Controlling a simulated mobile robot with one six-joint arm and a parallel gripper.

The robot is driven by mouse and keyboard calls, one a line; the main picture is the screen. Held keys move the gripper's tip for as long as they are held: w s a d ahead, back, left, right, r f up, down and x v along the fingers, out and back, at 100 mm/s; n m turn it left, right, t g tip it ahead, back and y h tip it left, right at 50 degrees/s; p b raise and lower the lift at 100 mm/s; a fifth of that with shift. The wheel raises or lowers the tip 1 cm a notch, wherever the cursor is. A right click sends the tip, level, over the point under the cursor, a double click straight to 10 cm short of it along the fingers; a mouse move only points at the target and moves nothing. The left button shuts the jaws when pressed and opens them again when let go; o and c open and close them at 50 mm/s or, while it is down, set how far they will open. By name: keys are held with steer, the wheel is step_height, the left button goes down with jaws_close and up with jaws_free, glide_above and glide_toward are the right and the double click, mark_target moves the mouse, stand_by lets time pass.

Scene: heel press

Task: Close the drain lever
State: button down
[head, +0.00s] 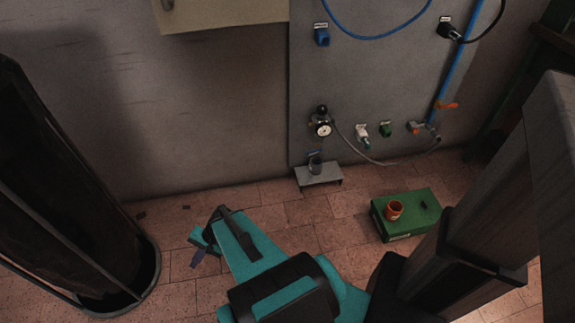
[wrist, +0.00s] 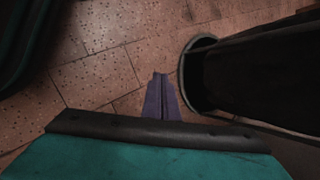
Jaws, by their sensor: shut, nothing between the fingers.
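Two orange levers show in the head view on the grey wall panel's right side. One orange lever (head: 448,105) sits partway down the blue pipe. A smaller red-orange lever (head: 415,127) sits at the pipe's lower end, by a metal fitting. No label is readable, so I cannot tell which is the drain lever. My gripper (head: 198,258) is at the lower left, over the floor, well away from both levers. In the wrist view my gripper's purple fingers (wrist: 161,78) are together and empty, with floor tiles beyond. No lever shows there.
A pressure gauge (head: 322,129) and hose are on the panel (head: 355,75). A small metal stand (head: 318,174) is below. A green box (head: 408,216) bearing an orange cup (head: 394,210) is on the floor. A dark cylinder (head: 75,200) stands left.

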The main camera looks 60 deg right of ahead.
steer(key=w+d+f+m+t+h+b, duration=0.1)
steer(key=w+d+m+t+h+b, duration=0.2)
steer(key=d, duration=0.6)
steer(key=d+f+m+t+b, duration=0.1)
steer(key=d+m+t+b, duration=0.3)
steer(key=d, duration=0.4)
steer(key=s+d+m+t+h+b, duration=0.1)
steer(key=s+d+m+h+b, duration=0.2)
steer(key=d, duration=0.5)
steer(key=s+d+m+h+b, duration=0.1)
steer(key=d+m+h+b, duration=0.1)
steer(key=d+m, duration=0.5)
steer(key=s+d+m+g+h+b, duration=0.2)
steer(key=s+d+m+h+b, duration=0.6)
steer(key=s+d, duration=1.7)
steer(key=m+h, duration=0.2)
steer(key=m, duration=0.1)
steer(key=shift+d+m+g+h+b, duration=0.15)
steer(key=shift+m+g+h+b, duration=0.15)
steer(key=shift+m+h+b, duration=0.1)
steer(key=shift+d, duration=0.1)
